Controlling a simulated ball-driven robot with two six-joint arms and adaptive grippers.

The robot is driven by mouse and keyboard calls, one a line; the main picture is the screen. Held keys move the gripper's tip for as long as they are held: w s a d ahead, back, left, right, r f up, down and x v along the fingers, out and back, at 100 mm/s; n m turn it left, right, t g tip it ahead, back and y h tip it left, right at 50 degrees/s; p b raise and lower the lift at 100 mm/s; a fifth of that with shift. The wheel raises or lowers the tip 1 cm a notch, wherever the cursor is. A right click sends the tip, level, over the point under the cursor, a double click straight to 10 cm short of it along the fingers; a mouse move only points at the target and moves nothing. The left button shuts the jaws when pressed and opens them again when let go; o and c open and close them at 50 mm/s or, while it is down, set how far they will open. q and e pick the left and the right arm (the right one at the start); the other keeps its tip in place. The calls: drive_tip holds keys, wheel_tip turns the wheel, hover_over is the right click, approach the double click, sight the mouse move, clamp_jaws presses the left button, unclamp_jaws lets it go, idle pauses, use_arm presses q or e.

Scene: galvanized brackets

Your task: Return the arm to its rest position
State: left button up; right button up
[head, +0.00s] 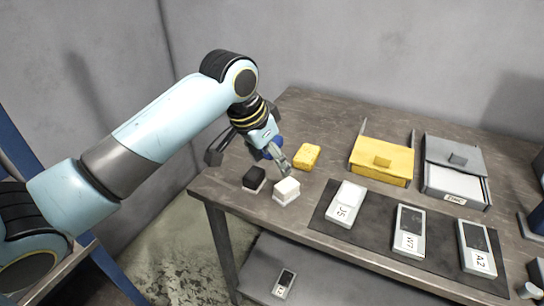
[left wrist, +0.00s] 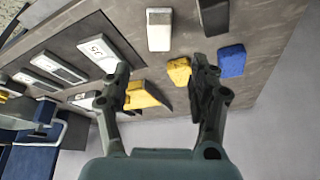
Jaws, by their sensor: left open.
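My left arm comes in from the left in the head view, and its gripper (head: 250,163) is over the table's near left corner. The fingers are apart with nothing between them. The left wrist view shows the same open gripper (left wrist: 160,88), its two dark fingers spread above the table (head: 300,110). In the head view a black block (head: 254,178), a white block (head: 286,190) and a yellow block (head: 307,156) lie close to the gripper. A blue block (left wrist: 231,61) shows in the left wrist view; in the head view it is mostly hidden behind the gripper.
A dark mat (head: 385,248) holds white-and-grey devices marked J5 (head: 345,203), W7 (head: 409,231) and A2 (head: 476,247). A yellow bin (head: 382,160) and a grey bin (head: 455,172) stand behind. Another device (head: 284,283) lies on the lower shelf. Grey walls stand behind the table.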

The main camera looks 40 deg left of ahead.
idle(0.4)
use_arm(q)
drive_tip(key=s+d+r+n+y, duration=0.1)
drive_tip(key=s+d, duration=0.1)
drive_tip(key=s, duration=0.9)
drive_tip(key=s+d+r+y, duration=0.1)
drive_tip(key=s+d, duration=0.1)
drive_tip(key=s, duration=0.9)
wheel_tip(320, 180, down, 32)
drive_tip(key=a+g+b, duration=0.2)
drive_tip(key=b, duration=0.6)
drive_tip(key=s+f+b, duration=0.3)
drive_tip(key=s+f, duration=0.7)
drive_tip(key=f, duration=0.2)
drive_tip(key=s+a+f+n+g+b, duration=0.1)
drive_tip(key=s+f+b, duration=0.3)
drive_tip(key=s+f, duration=0.6)
wheel_tip(320, 180, down, 3)
drive_tip(key=shift+a+f, duration=0.2)
